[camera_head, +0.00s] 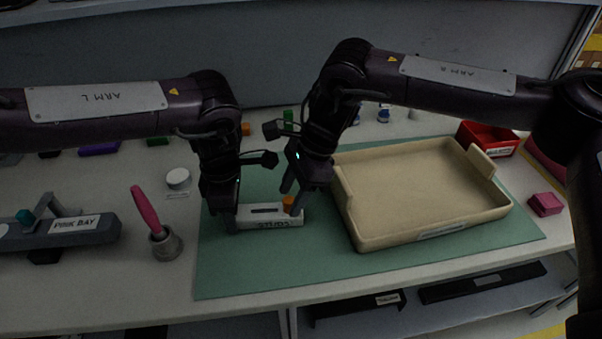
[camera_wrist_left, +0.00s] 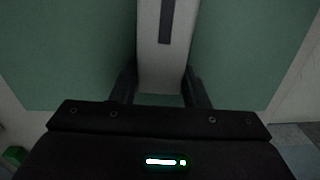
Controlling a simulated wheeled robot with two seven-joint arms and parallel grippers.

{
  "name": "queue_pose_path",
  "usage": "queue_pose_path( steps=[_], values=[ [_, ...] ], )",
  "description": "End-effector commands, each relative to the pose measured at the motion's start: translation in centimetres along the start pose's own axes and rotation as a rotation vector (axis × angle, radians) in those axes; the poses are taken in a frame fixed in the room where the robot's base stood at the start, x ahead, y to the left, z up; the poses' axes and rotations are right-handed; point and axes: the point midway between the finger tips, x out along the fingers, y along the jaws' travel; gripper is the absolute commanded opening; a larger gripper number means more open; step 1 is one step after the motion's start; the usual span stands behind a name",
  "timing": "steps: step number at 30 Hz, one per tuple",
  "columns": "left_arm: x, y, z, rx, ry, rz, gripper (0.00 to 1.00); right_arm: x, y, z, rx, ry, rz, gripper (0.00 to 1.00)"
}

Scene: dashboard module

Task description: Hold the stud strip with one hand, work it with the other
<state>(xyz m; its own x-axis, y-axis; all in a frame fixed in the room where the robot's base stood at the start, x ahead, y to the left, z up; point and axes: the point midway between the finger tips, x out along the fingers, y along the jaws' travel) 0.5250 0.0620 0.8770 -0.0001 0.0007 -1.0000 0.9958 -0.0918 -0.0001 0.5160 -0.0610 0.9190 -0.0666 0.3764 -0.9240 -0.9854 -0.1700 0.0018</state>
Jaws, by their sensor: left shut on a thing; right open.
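The stud strip (camera_head: 268,223) is a pale bar with a dark slot on top and the label STUDS on its front. It lies on the green mat (camera_head: 240,275). My left gripper (camera_head: 232,222) is shut on its left end; the left wrist view shows the strip (camera_wrist_left: 163,60) between the two fingers (camera_wrist_left: 162,88). I cannot tell whether the fingers touch that piece. The gripper partly hides the strip's right end.
A large beige tray (camera_head: 425,235) stands on the mat just right of the strip. A pink-handled tool stands in a grey cup (camera_head: 166,244) at left, near a grey PINK BAY holder (camera_head: 75,228). A red bin (camera_head: 487,138) and pink blocks (camera_head: 544,204) are at right. The mat's front is clear.

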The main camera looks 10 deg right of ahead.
Motion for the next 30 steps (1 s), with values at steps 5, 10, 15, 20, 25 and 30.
queue_pose_path(
  steps=[5, 10, 15, 20, 25, 30],
  values=[
    [0.08, -0.05, 0.02, 0.001, 0.000, -0.002, 0.05, 1.14, 0.01, 0.04, -0.001, 0.000, 0.000, 0.47],
    [0.09, -0.05, 0.02, 0.001, 0.000, -0.002, 0.05, 1.31, -0.01, 0.04, -0.001, 0.000, -0.001, 0.47],
    [0.09, -0.06, 0.03, 0.001, 0.000, -0.002, 0.05, 1.28, 0.00, 0.04, -0.001, 0.000, -0.001, 0.41],
    [0.09, -0.06, 0.03, 0.001, 0.000, -0.002, 0.05, 1.26, -0.01, 0.03, 0.000, 0.000, -0.001, 0.20],
    [0.09, -0.06, 0.03, 0.001, 0.000, -0.002, 0.05, 1.25, -0.01, 0.02, 0.000, 0.000, -0.001, 0.00],
    [0.10, -0.06, 0.02, 0.001, 0.000, -0.002, 0.05, 1.21, -0.01, 0.03, 0.000, 0.000, -0.001, 0.00]
  ],
)
